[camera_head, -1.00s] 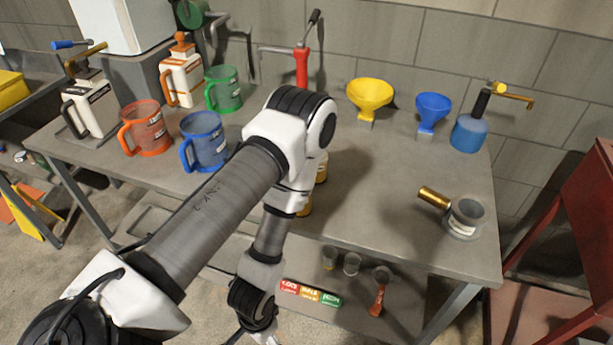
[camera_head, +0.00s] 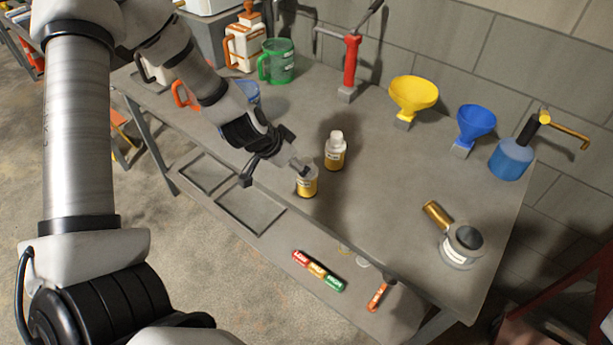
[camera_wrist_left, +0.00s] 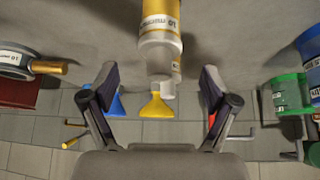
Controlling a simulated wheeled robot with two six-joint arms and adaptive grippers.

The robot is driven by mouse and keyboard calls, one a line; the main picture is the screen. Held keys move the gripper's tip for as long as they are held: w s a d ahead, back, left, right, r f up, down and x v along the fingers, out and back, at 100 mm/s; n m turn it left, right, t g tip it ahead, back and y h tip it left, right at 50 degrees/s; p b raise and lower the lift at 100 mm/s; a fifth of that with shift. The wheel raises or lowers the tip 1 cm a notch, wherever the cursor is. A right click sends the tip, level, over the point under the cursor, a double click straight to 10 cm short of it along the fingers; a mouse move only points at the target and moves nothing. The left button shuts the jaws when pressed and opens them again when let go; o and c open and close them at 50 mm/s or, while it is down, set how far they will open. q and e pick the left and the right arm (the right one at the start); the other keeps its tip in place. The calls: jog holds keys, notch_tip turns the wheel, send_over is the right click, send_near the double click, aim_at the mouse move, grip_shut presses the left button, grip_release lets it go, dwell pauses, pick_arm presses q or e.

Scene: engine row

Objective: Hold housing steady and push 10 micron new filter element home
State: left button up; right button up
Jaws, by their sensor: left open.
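A white canister with a gold band (camera_head: 307,184) stands near the front edge of the bench. In the left wrist view its label (camera_wrist_left: 157,22) reads "10 micron", upside down. My left gripper (camera_head: 277,160) is open just beside it; in the wrist view the spread fingers (camera_wrist_left: 155,82) lie either side of the canister's line, apart from it. A second gold-banded white canister (camera_head: 336,152) stands just behind. The grey labelled housing (camera_head: 458,253) with a gold cylinder (camera_head: 437,214) at its side stands at the bench's right end. My right gripper is out of view.
A yellow funnel (camera_head: 413,95), a blue funnel (camera_head: 475,124) and a blue pump bottle (camera_head: 511,158) line the back. A red-handled tool (camera_head: 351,65) and green jug (camera_head: 280,62) stand farther left. Bench top (camera_head: 385,200) between canisters and housing is clear.

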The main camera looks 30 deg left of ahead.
pick_arm(q)
jog(key=b+x, duration=0.2)
jog(key=x, duration=0.1)
jog(key=b+x, duration=0.2)
jog(key=x, duration=0.2)
jog(key=shift+s+f, duration=0.2)
jog(key=shift+f, duration=0.15)
jog(key=shift+w+f, duration=0.1)
jog(key=shift+w, duration=0.05)
